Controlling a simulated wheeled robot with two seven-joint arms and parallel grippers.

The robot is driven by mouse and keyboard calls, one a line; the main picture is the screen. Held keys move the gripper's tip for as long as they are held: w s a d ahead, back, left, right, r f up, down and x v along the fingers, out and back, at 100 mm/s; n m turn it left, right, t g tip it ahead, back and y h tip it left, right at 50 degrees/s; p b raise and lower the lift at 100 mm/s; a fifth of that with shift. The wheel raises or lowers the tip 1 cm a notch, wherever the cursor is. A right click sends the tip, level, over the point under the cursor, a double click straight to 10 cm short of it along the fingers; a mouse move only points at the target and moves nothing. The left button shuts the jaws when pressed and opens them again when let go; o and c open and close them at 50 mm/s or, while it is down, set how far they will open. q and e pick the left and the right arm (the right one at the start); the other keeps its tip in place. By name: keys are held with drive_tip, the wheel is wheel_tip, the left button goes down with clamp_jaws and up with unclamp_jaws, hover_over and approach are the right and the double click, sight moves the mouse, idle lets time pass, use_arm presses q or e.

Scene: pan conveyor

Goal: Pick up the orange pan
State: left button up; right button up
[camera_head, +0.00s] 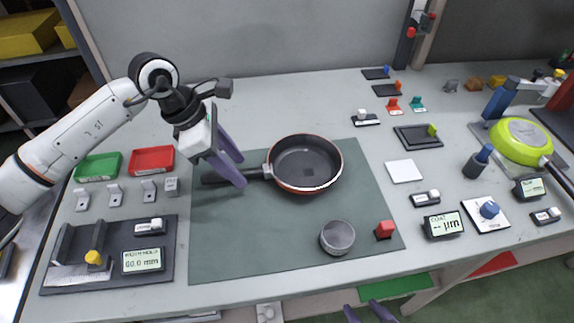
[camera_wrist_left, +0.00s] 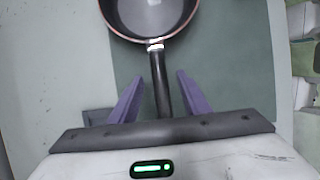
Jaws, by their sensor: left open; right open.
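The orange pan (camera_head: 305,163) has a dark inside and an orange-red outer rim. It lies on the grey-green mat (camera_head: 260,250), its dark handle pointing left. It also shows at the top of the left wrist view (camera_wrist_left: 150,16), partly cut off. My left gripper (camera_head: 241,172) is open at the handle. In the left wrist view its purple fingers (camera_wrist_left: 160,78) stand apart on either side of the handle, with gaps; I cannot tell their exact height. My right gripper (camera_head: 369,312) shows only as purple fingertips at the bottom edge, apart and empty.
A grey metal cup (camera_head: 337,237) and a red block (camera_head: 384,230) stand on the mat in front of the pan. A green pan (camera_head: 522,140) stands far right. Green (camera_head: 98,167) and red (camera_head: 151,160) trays and a measuring fixture (camera_head: 110,255) are at left.

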use_arm(q)
drive_tip(key=shift+x, duration=0.95)
drive_tip(key=shift+f, duration=0.1)
drive_tip(key=shift+w, duration=0.1)
clamp_jaws()
